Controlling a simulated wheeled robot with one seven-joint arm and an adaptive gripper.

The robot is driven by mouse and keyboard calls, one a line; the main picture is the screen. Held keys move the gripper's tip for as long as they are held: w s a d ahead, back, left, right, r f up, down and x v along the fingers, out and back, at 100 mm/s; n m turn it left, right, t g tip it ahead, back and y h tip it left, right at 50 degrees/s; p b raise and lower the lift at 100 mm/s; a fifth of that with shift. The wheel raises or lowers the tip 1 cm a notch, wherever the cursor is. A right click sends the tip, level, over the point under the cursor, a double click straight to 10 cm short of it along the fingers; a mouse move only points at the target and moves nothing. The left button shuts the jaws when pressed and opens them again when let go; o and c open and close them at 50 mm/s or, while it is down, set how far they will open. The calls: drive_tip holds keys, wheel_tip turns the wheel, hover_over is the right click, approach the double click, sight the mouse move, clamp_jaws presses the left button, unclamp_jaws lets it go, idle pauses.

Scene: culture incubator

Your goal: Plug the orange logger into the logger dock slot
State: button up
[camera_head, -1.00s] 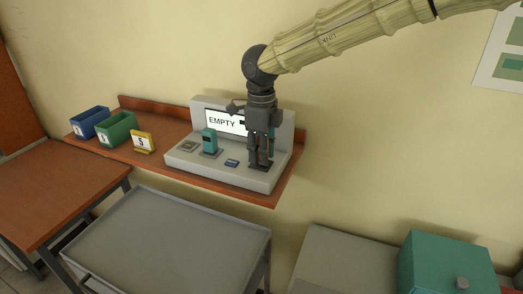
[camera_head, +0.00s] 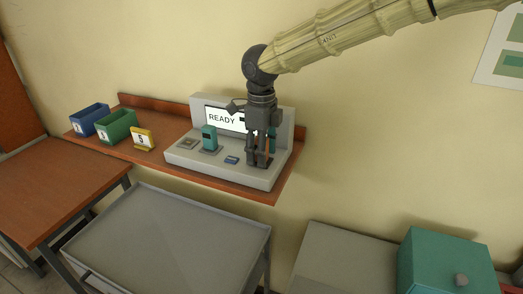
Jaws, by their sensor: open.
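The grey dock (camera_head: 225,174) stands on a wall shelf, and its screen (camera_head: 222,118) reads "READY". My gripper (camera_head: 258,163) points down over the right end of the dock, with its fingers low near the dock's top face. A narrow orange strip (camera_head: 267,147), likely the orange logger, shows between and behind the fingers. The jaws are open around or beside it. Most of the logger and the slot under it are hidden by my gripper, so I cannot see how deep it sits.

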wheel_tip(320, 180, up, 12)
drive_tip(key=shift+f, duration=0.1)
idle(0.5)
drive_tip(key=shift+d, duration=0.1)
